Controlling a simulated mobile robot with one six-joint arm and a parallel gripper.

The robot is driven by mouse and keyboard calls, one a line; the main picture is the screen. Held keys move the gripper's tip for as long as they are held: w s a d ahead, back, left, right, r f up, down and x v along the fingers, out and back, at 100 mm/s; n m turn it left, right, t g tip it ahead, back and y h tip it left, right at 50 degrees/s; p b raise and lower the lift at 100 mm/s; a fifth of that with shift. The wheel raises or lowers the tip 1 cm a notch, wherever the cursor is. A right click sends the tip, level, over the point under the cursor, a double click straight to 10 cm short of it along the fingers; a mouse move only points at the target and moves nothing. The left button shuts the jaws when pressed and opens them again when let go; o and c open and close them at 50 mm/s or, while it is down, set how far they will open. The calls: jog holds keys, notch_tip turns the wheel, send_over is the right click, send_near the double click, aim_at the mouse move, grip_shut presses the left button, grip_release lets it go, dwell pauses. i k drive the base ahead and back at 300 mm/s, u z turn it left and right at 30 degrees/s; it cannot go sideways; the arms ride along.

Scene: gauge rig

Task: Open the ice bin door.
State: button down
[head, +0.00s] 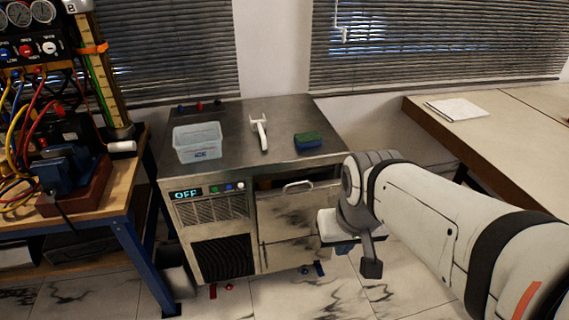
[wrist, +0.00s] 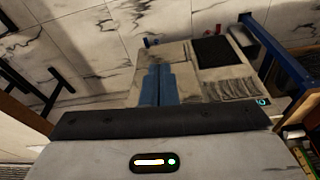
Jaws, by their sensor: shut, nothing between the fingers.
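The ice bin door (head: 290,218) is the stained steel front panel at the right of the ice machine (head: 210,188). A bright bar handle (head: 298,187) sits near its top edge, with a dark strip behind it. I cannot tell whether the door is fully closed. My gripper (head: 344,248) is at the right side of the machine front, partly hidden by my own arm, with no clear contact with the handle. In the wrist view the blue fingers (wrist: 158,85) are together and empty, and overlap the machine's pale front panels (wrist: 185,75). The handle is not discernible there.
On the machine top are a clear plastic bin (head: 197,142), a white scoop (head: 260,132) and a green-blue sponge (head: 308,140). A workbench with gauges and hoses (head: 90,175) stands left. A desk (head: 485,125) stands right. Marble floor lies in front.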

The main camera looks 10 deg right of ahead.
aim_at(290, 212)
jog(key=z, duration=0.05)
jog(key=k, duration=1.2)
jog(key=u, duration=0.65)
jog(key=i, duration=1.6)
jog(key=z, duration=0.45)
